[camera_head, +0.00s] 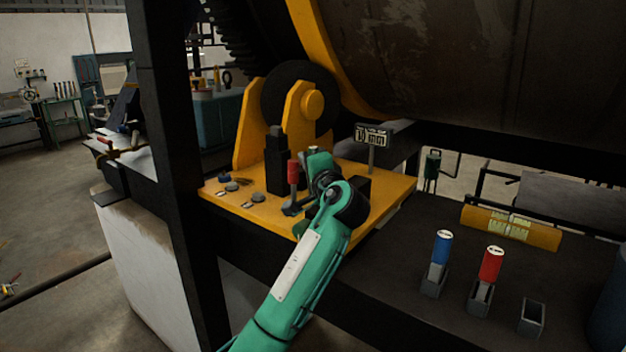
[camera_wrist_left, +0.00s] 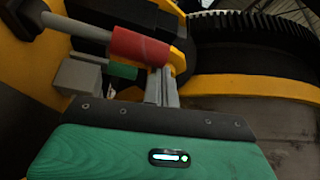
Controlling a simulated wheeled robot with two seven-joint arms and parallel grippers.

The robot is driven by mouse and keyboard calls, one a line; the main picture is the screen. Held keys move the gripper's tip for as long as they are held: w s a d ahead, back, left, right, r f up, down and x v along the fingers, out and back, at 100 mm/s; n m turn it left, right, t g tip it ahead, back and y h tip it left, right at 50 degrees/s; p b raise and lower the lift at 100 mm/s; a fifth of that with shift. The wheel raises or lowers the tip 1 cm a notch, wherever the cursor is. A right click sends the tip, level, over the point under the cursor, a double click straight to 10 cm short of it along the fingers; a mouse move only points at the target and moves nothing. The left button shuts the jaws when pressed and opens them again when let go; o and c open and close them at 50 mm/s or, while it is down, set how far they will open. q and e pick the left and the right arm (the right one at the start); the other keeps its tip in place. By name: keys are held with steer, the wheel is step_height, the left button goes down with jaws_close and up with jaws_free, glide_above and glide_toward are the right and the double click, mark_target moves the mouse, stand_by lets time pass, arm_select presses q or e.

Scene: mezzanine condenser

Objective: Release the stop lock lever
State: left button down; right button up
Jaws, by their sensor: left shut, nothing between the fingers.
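A lever with a red grip (camera_head: 293,172) stands on the yellow base plate (camera_head: 375,215). In the left wrist view its red grip (camera_wrist_left: 140,45) lies across the picture, with a grey rod at upper left. My left gripper (camera_wrist_left: 161,86) is shut and empty, with its fingertips close to the right end of that grip. I cannot tell whether they touch. In the head view my forearm and wrist hide the fingers. No readable label confirms this as the stop lock lever. My right gripper is not in view.
A blue-gripped lever (camera_head: 441,248), a red-gripped lever (camera_head: 490,265) and an empty grey bracket (camera_head: 532,318) stand on the dark surface at right. A small sign (camera_head: 371,135) stands behind my wrist. A black post (camera_head: 170,130) rises at left. A green-gripped part (camera_wrist_left: 122,70) sits by the fingers.

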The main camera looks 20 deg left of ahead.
mark_target(293, 162)
arm_select(q)
steer(key=s+n+b, duration=0.1)
steer(key=s+n+y+b, duration=0.1)
steer(key=s+a+n+b, duration=0.1)
steer(key=b, duration=0.1)
steer(key=shift+a+f+t, duration=0.1)
steer(key=shift+f+t, duration=0.2)
steer(key=shift+s+y+b, duration=0.3)
steer(key=shift+y+b, duration=0.05)
steer(key=shift+y, duration=0.05)
steer(key=shift+s+a+r+b, duration=0.1)
steer(key=shift+s+a+b, duration=0.2)
steer(key=shift+s+b, duration=0.3)
